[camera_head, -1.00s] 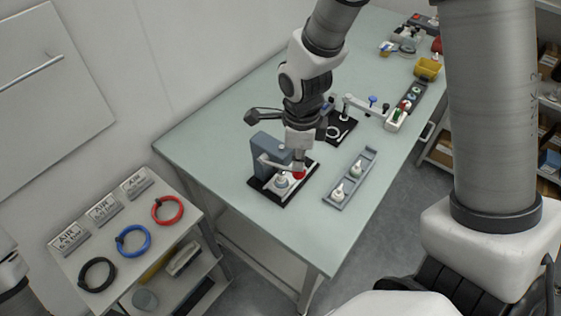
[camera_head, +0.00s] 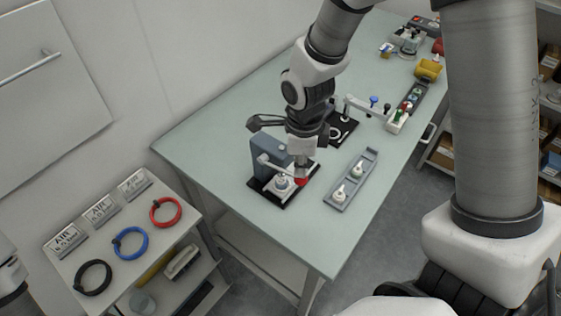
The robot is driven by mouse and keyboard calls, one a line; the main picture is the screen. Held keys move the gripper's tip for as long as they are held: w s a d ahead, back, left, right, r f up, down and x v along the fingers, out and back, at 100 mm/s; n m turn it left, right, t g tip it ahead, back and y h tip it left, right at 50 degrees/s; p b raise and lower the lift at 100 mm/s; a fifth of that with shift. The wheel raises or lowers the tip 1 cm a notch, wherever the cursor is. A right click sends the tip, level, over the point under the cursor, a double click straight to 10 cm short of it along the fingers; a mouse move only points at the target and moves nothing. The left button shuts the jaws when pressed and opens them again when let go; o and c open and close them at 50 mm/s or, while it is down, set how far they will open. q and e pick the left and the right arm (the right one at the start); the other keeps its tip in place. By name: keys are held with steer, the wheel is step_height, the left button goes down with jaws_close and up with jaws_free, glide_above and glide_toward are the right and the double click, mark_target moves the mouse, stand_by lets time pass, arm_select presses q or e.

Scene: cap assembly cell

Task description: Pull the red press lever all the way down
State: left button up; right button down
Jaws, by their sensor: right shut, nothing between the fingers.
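The press (camera_head: 264,158) is a blue-grey block on a black base plate, standing on the near part of the green table. Its lever is a pale arm with a red knob (camera_head: 301,182) at the end, low beside the base. My right gripper (camera_head: 301,176) points down with its fingers shut and empty, right over the red knob and seemingly touching it. A white capped part (camera_head: 281,183) sits in the press on the base. The gripper partly hides the lever. Of my left arm only a bit shows at the left edge; its gripper is not visible.
A grey tray (camera_head: 343,203) with white parts lies right of the press. A black fixture (camera_head: 342,132) stands behind it, and a dark parts rack (camera_head: 408,104) further back. A side shelf (camera_head: 185,224) with red, blue and black hose rings stands at the left.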

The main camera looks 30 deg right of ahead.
mark_target(301, 183)
steer(key=shift+s+d+f+b, duration=0.15)
steer(key=shift+f+b, duration=0.2)
steer(key=shift+f, duration=0.3)
steer(key=shift+s+f+b, duration=0.1)
steer(key=shift+f+b, duration=0.55)
steer(key=shift+b, duration=0.1)
steer(key=shift+f, duration=0.1)
steer(key=shift+f+b, duration=0.4)
steer(key=shift+b, duration=0.05)
steer(key=shift+f, duration=0.3)
steer(key=shift+f+b, duration=0.7)
steer(key=shift+b, duration=0.1)
